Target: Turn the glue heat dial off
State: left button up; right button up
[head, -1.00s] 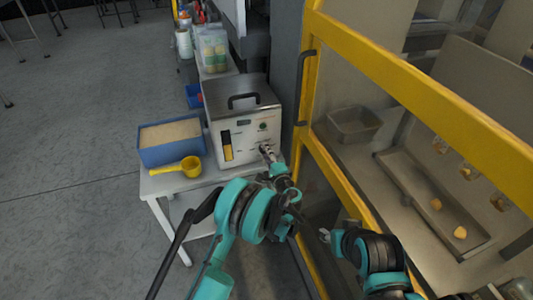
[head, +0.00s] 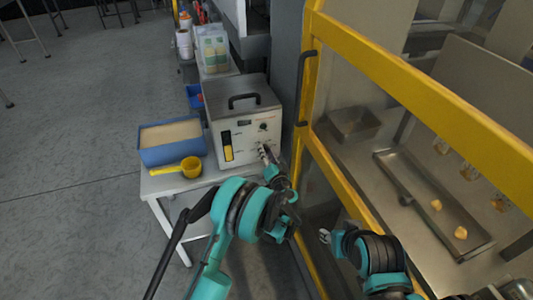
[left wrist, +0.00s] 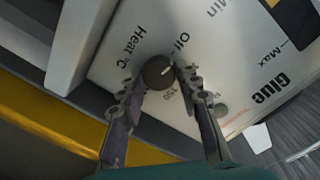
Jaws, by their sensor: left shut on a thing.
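The glue machine (head: 248,120) is a white box with a grey top and black handle, standing on a small table. Its heat dial (left wrist: 157,73) is a dark round knob beside the printed words "Heat °C" and "Off". The dial's white mark points up and right in the left wrist view, to the side of "Off" rather than straight at it. My left gripper (left wrist: 161,69) is shut on the dial, one finger on each side. In the head view my left gripper (head: 266,153) reaches the machine's front and hides the dial. My right gripper (head: 325,237) is away from the machine; its jaws are too small to judge.
A blue bin (head: 172,142) of pale granules and a yellow scoop (head: 178,168) sit left of the machine. A yellow-framed guard door (head: 311,90) stands close on the right. Another upper knob (head: 264,127) is on the machine's front.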

pick_arm(q)
jog(key=shift+n, duration=0.7)
jog(key=o, duration=1.2)
jog(key=shift+c, duration=0.2)
jog(key=v, duration=1.2)
jog(key=shift+f, duration=0.1)
